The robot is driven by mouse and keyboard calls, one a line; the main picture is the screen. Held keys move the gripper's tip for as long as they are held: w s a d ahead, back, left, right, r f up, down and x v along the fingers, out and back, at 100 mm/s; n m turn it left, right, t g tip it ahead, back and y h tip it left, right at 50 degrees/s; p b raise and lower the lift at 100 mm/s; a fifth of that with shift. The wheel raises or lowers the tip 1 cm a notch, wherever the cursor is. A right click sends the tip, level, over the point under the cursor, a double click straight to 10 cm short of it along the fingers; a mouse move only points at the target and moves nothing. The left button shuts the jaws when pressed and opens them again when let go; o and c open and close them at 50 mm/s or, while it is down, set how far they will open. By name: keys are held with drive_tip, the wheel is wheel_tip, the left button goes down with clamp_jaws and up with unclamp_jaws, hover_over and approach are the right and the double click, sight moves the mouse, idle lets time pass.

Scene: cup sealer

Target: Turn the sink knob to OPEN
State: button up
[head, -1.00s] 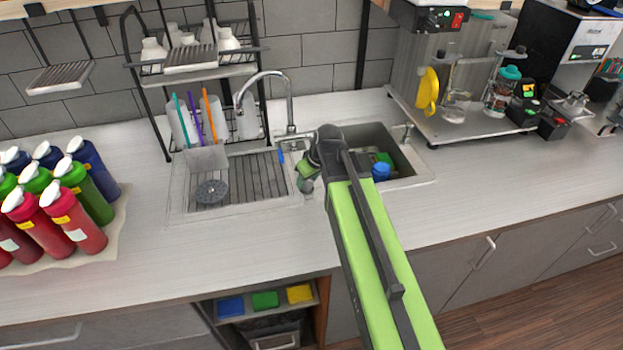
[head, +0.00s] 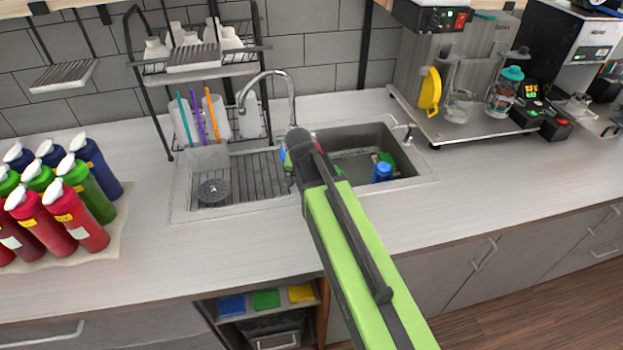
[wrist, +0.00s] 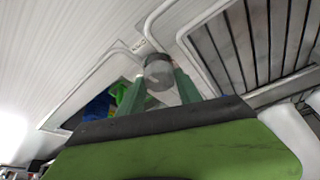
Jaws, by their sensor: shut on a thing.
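The sink knob (wrist: 157,67) is a short grey cylinder on the rim between the basin and the ribbed drainboard, seen in the wrist view. My gripper (wrist: 160,78) has its two green fingers on either side of the knob and is shut on it. A small label (wrist: 139,45) is on the rim beside the knob, too small to read. In the head view my green arm covers the knob and the fingers. The sink basin (head: 345,163) and the curved metal faucet (head: 291,92) show behind my arm.
Blue (head: 381,172) and green items lie in the basin. A rack (head: 197,60) of white bottles stands behind. Coloured bottles (head: 72,213) are at left, the sealing machine (head: 455,75) at right. The front counter is clear.

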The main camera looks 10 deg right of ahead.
drive_tip(key=shift+w+m, duration=0.15)
drive_tip(key=shift+m, duration=0.45)
drive_tip(key=shift+m+h, duration=0.3)
drive_tip(key=o, duration=1.4)
drive_tip(key=shift+f, duration=0.1)
drive_tip(key=shift+c, duration=0.2)
drive_tip(key=p+v, duration=1.6)
drive_tip(key=v, duration=0.1)
drive_tip(key=shift+w+r, duration=0.15)
drive_tip(key=shift+r, duration=0.25)
